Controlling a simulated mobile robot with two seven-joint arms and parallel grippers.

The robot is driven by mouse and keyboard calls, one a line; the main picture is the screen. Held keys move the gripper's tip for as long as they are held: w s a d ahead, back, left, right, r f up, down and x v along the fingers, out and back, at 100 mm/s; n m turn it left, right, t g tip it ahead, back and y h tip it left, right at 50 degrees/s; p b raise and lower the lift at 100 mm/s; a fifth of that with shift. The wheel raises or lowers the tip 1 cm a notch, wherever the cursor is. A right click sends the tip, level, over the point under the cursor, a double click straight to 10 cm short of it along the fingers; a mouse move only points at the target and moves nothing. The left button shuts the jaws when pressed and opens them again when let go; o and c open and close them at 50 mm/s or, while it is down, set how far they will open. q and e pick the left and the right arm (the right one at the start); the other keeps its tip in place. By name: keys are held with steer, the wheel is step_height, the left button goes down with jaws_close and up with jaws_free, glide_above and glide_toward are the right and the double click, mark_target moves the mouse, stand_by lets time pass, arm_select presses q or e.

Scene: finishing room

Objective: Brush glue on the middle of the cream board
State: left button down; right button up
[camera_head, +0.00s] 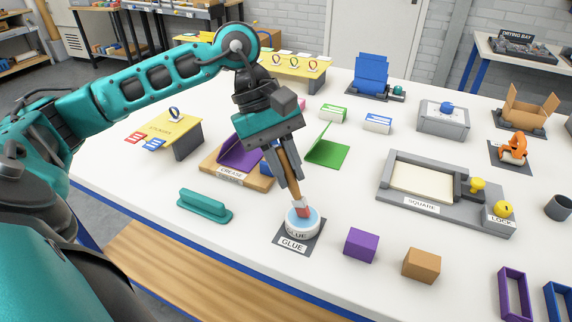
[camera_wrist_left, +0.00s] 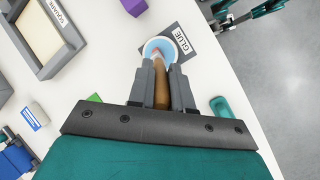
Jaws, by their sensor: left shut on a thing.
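My left gripper (camera_head: 286,172) is shut on the brown handle of a glue brush (camera_head: 291,176), held with its bristles pointing down. The brush tip is at the glue pot (camera_head: 303,224), which is white with a pale blue top and stands on a dark mat labelled GLUE. The left wrist view shows the brush handle (camera_wrist_left: 161,88) between the fingers and the glue pot (camera_wrist_left: 160,47) beyond it. The cream board (camera_head: 422,178) lies in the grey SQUARE frame to the right; part of it also shows in the left wrist view (camera_wrist_left: 32,35).
A purple block (camera_head: 361,245) and an orange-brown block (camera_head: 421,264) stand right of the pot. A teal bar-shaped piece (camera_head: 204,206) lies to its left. The CREASE board (camera_head: 237,178) is behind. A yellow LOCK knob (camera_head: 503,208) sits at the frame's right corner.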

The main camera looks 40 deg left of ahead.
arm_select(q)
steer(key=shift+r+p, duration=1.5)
steer(key=shift+r, duration=2)
arm_select(e)
step_height(320, 180, up, 3)
steer(key=shift+r, duration=0.1)
arm_select(q)
steer(key=shift+s, duration=0.1)
arm_select(e)
steer(key=shift+s, duration=0.15)
